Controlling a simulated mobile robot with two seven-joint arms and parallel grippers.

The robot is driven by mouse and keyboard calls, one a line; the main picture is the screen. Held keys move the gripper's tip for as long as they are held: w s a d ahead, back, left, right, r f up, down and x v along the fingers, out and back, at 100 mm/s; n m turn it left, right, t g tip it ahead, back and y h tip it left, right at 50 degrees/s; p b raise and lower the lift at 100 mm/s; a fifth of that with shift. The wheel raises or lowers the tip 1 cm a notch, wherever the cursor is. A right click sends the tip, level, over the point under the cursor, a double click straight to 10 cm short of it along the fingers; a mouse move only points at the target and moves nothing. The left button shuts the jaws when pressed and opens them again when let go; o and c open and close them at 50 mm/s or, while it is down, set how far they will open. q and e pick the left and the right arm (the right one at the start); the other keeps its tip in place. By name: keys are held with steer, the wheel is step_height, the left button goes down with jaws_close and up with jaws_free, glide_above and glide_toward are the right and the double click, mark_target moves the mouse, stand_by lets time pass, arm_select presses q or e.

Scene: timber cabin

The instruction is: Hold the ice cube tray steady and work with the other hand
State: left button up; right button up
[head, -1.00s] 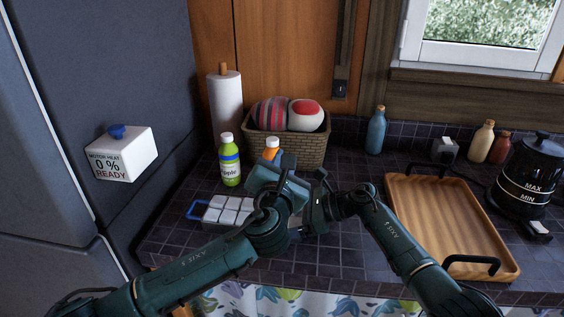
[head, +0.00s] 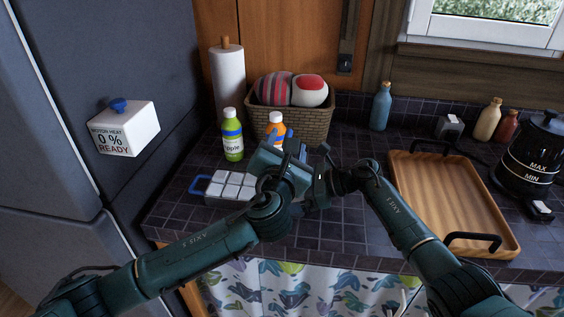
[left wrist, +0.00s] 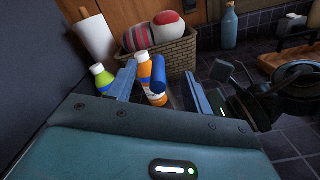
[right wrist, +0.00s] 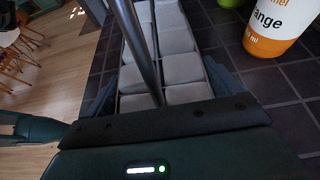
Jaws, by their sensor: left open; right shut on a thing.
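The ice cube tray (head: 232,187), with white cubes and a blue handle at its left end, lies on the dark tiled counter. Its right end is hidden behind my left wrist in the head view. My right gripper (right wrist: 163,85) is shut on the tray; the cubes (right wrist: 150,75) run away between its fingers in the right wrist view. My left gripper (left wrist: 158,85) is open, above the tray's right end and in front of the orange bottle (left wrist: 150,70). A blue cylindrical thing (left wrist: 159,74) shows between its fingers; I cannot tell whether they touch it.
A green apple bottle (head: 232,140) and the orange bottle (head: 276,122) stand just behind the tray. Behind them are a wicker basket (head: 300,122) and a paper roll (head: 228,80). A wooden tray (head: 450,200) and a black kettle (head: 535,160) are at the right. A refrigerator borders the left.

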arm_select(q)
steer(key=s+a, duration=0.1)
steer(key=s, duration=0.9)
steer(key=shift+s+a, duration=0.2)
steer(key=shift+s, duration=0.1)
arm_select(e)
steer(key=o, duration=1.1)
steer(key=shift+o, duration=0.2)
steer(key=shift+d, duration=0.15)
